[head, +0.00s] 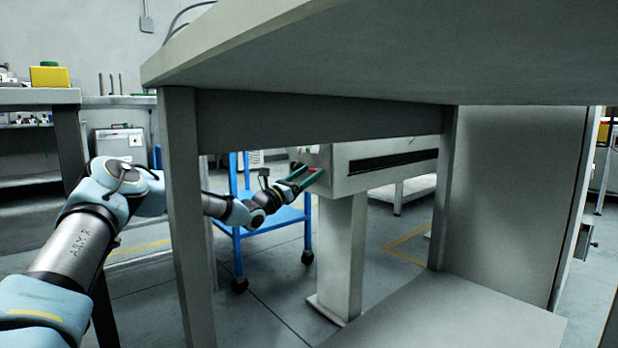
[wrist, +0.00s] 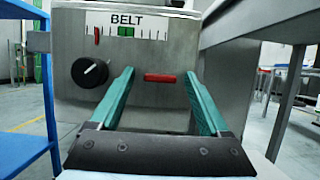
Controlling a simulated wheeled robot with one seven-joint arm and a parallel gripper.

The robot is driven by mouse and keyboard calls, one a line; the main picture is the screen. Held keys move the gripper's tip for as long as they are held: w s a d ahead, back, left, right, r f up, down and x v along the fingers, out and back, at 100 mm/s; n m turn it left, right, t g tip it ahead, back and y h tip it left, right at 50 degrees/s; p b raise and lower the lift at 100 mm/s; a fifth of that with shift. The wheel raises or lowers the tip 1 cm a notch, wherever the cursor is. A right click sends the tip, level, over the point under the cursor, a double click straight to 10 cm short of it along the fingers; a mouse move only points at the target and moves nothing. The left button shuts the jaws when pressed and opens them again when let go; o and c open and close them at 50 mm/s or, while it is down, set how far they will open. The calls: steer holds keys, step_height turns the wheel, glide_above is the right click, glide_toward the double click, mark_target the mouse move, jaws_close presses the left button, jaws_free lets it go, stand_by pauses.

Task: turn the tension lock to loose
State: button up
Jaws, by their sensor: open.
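In the wrist view, a grey machine panel (wrist: 215,60) carries a short red bar (wrist: 160,78), lying level, and a black round knob (wrist: 90,71) with a white pointer mark. No label shows which one is the tension lock. Above them is a scale marked BELT (wrist: 126,20), with a green zone and a red needle left of it. My gripper (wrist: 159,73) is open, its teal fingers on either side of the red bar. Contact with the bar cannot be told. In the head view, my gripper (head: 306,179) is at the left end of the grey machine box (head: 365,182).
A grey table (head: 320,125) stands in front, its top and legs partly blocking the head view of my arm. A blue cart (head: 283,217) stands behind my gripper; it also shows at the left of the wrist view (wrist: 22,150). The machine stands on a pedestal (head: 342,250).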

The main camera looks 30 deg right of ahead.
steer(key=shift+d, duration=0.1)
jaws_close()
stand_by(0.7)
